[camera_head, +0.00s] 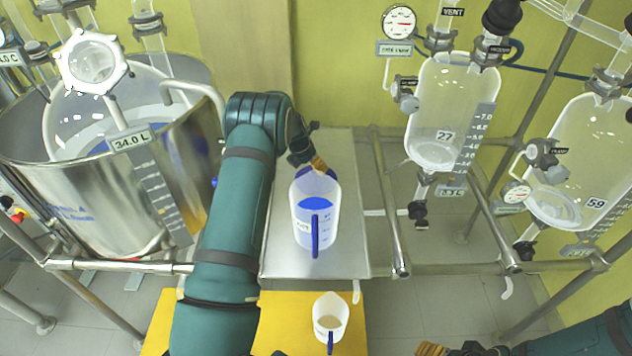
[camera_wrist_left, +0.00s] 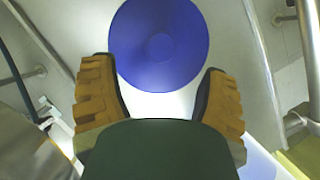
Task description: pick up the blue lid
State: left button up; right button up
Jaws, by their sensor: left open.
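The blue lid (camera_wrist_left: 158,40) is a round disc with a small raised centre. In the left wrist view it lies on a pale metal surface, beyond and between the two orange-padded fingertips of my left gripper (camera_wrist_left: 158,75). The fingers are apart with nothing between them. In the head view my left gripper (camera_head: 317,163) is at the rear of the metal shelf, just behind a clear jug. A sliver of blue under the fingertips appears to be the lid (camera_head: 332,174), mostly hidden by gripper and jug. My right gripper (camera_head: 432,348) is cut off at the bottom edge.
The clear jug (camera_head: 328,232) with blue contents and a blue handle stands on the metal shelf (camera_head: 277,250), close to the left gripper. A smaller jug (camera_head: 322,306) stands on a yellow surface in front. A steel vessel is left; glass reactors (camera_head: 450,110) hang right.

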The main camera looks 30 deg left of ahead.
pick_arm(q)
jog(key=shift+b+x, duration=0.55)
jog(key=shift+x, duration=2.8)
jog(key=shift+w+d, duration=0.1)
grip_shut()
